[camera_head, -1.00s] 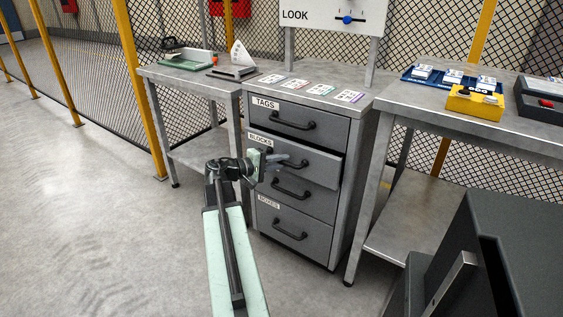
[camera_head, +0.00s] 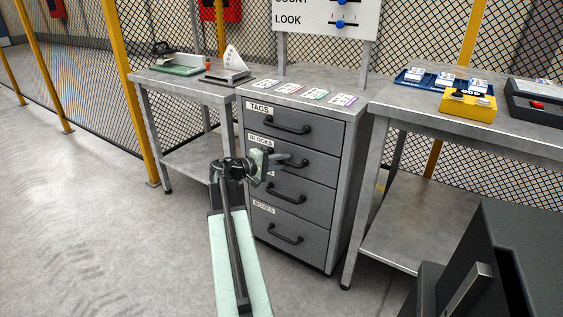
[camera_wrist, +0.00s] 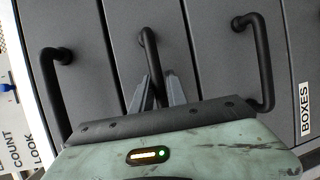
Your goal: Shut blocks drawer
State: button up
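The blocks drawer (camera_head: 318,165) is the second drawer down in the grey cabinet. Its front looks level with the drawers above and below. Its dark bar handle (camera_wrist: 149,48) is at the middle of the wrist view. My gripper (camera_head: 287,160) is in front of this drawer at its handle. In the wrist view, its two grey fingers (camera_wrist: 157,84) lie close on either side of the handle, with the bar between them. The lower part of the handle is hidden behind my gripper's body.
The tags drawer (camera_head: 325,133) above and boxes drawer (camera_head: 312,239) below look shut. A bench (camera_head: 145,92) stands left, and a table (camera_head: 425,112) with a yellow box (camera_head: 467,105) stands right. Cards lie on the cabinet top. Floor at left is clear.

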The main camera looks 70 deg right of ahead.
jog(key=shift+r, duration=0.15)
dwell(0.3)
jog(key=shift+a+r, duration=0.1)
jog(key=shift+a, duration=0.15)
jog(key=p+v, duration=0.1)
jog(key=v, duration=0.6)
jog(key=shift+w, duration=0.2)
jog(key=shift+a, duration=0.1)
